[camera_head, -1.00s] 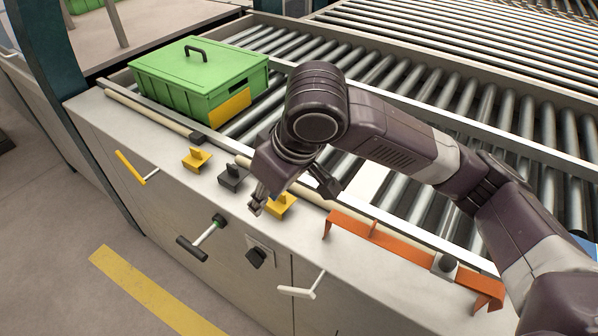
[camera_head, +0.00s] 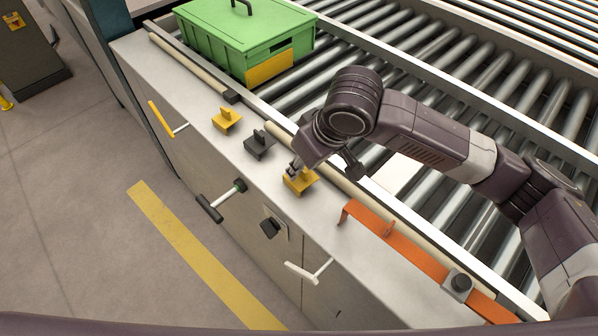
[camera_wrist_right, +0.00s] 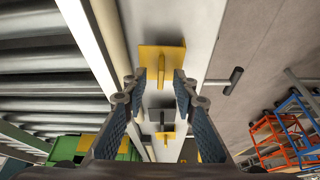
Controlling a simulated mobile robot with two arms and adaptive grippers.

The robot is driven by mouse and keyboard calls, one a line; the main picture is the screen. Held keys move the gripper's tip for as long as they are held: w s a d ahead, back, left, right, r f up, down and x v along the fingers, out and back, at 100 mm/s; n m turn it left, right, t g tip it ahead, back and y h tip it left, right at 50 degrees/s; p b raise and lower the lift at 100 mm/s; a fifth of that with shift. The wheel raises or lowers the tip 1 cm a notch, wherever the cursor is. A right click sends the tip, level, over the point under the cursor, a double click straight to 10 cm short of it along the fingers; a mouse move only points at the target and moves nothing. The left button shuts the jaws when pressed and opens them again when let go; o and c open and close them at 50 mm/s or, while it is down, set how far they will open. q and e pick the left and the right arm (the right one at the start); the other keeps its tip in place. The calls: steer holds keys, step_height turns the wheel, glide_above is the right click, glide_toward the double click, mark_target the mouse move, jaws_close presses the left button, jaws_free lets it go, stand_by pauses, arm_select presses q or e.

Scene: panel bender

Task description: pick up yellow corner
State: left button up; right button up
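A yellow corner (camera_head: 301,184) sits on the pale ledge of the machine, partly hidden under my right gripper (camera_head: 322,172). In the right wrist view this yellow corner (camera_wrist_right: 162,58) shows a flat plate with an upright tab. My right gripper (camera_wrist_right: 157,84) is open there, with the tab in line between its two spread fingertips and no visible contact. A second yellow corner (camera_head: 227,119) stands farther left on the ledge, with a dark corner (camera_head: 260,144) between the two. My left gripper is not in view.
A green box (camera_head: 245,40) stands on the rollers (camera_head: 420,60) at the back. A long orange bracket (camera_head: 420,255) lies on the ledge to the right. Handles (camera_head: 310,270) and a black knob (camera_head: 271,226) stick out of the front panel.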

steer(key=shift+c, duration=0.2)
steer(key=shift+f, duration=0.1)
jaws_close()
steer(key=shift+r, duration=0.2)
